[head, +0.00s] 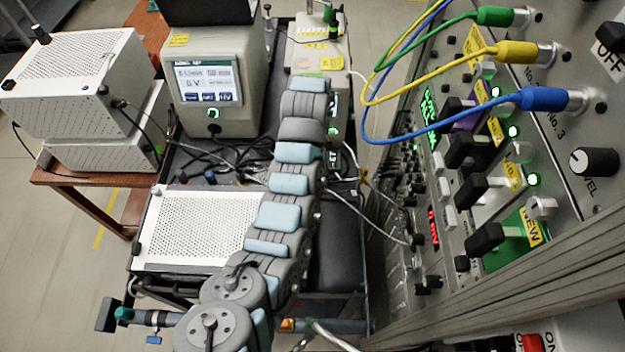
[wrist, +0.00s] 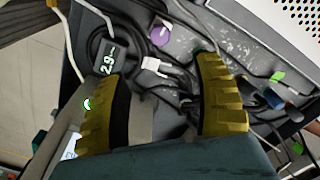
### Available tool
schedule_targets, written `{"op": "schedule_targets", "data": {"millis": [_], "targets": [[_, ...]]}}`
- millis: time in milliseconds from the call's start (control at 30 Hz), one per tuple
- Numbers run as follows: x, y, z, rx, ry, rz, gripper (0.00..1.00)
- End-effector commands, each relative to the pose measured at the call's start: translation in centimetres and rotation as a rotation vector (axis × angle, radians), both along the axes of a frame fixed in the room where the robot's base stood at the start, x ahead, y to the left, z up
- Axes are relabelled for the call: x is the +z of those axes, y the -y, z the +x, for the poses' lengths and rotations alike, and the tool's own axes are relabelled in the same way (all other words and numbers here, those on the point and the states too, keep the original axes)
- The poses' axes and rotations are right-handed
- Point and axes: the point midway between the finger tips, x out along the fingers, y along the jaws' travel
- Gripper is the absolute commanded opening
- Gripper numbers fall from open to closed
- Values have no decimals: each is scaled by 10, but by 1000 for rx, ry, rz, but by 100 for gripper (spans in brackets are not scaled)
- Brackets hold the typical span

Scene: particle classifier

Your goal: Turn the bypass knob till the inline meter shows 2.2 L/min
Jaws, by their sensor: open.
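My gripper (wrist: 160,68) is open in the wrist view, its two ribbed yellow fingers wide apart with nothing held between them. A small dark meter display (wrist: 108,58) beside the left fingertip reads about 2.9, turned sideways; its small unit text is not legible. A round purple-topped knob (wrist: 160,35) with a pale mark lies beyond the fingertips, between their lines and apart from both. No label shows that it is the bypass knob. In the head view my arm hides the gripper and the knob.
Dark cables and a white connector (wrist: 150,64) lie between and around the fingers. A green-lit ring (wrist: 88,103) is left of the left finger. In the head view, a white perforated box (head: 195,228) and a touchscreen unit (head: 207,83) stand on the cart, with a tall control panel (head: 590,215) at right.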

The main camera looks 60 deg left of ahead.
Motion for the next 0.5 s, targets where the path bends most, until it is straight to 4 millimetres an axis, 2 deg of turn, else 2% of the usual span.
{"op": "schedule_targets", "data": {"millis": [200,500], "targets": [[-33,1,0,-1,-1,-2,67],[-66,0,-1,0,-1,-2,67]]}}
